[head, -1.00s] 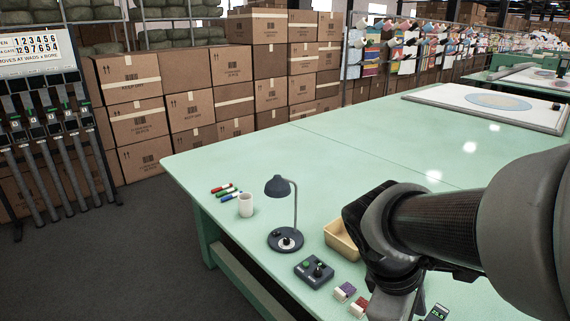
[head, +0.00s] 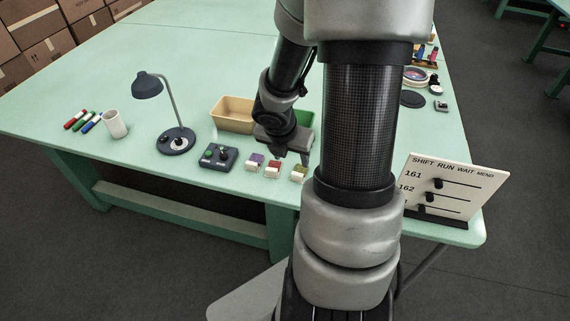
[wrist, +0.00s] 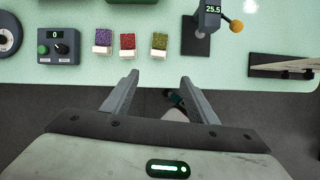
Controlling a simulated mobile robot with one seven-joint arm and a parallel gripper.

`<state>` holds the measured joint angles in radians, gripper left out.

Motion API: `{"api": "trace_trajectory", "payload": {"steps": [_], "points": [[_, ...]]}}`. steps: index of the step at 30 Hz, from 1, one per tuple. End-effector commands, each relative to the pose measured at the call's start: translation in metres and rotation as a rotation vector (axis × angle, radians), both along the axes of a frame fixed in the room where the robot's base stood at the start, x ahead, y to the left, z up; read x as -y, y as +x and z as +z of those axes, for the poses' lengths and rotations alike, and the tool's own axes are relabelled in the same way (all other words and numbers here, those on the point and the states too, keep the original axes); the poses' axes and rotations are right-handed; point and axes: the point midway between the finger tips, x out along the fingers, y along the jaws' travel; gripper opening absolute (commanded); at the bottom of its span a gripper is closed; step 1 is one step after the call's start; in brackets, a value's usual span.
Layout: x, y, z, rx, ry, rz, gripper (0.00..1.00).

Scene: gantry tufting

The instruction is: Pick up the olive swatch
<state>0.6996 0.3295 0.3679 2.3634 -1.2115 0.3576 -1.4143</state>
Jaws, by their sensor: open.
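The olive swatch (wrist: 159,44) is a small block with a fuzzy green top and a white front, at the right end of a row of three near the table's front edge. In the head view the olive swatch (head: 299,171) is partly hidden by my arm. A red swatch (wrist: 128,44) and a purple swatch (wrist: 103,40) stand to its left. My gripper (wrist: 160,78) is open and empty. In the wrist view its fingertips straddle the olive swatch's column but appear short of it, over the table edge. In the head view my gripper (head: 290,153) hangs near the swatches.
A control box (head: 218,156), a lamp (head: 176,140), a white cup (head: 115,124) and markers (head: 82,121) stand left of the swatches. A tan bin (head: 232,113) is behind. A display stand (wrist: 207,20) is right of the olive swatch. A sign panel (head: 452,188) stands farther right.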

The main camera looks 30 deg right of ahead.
Motion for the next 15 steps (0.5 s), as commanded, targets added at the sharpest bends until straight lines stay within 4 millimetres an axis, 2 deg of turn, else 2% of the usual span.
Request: {"api": "trace_trajectory", "payload": {"steps": [9,15], "points": [[0.018,0.013,-0.063,-0.004,0.004,0.007,0.53],[0.031,0.022,-0.098,-0.002,0.003,0.004,0.53]]}}
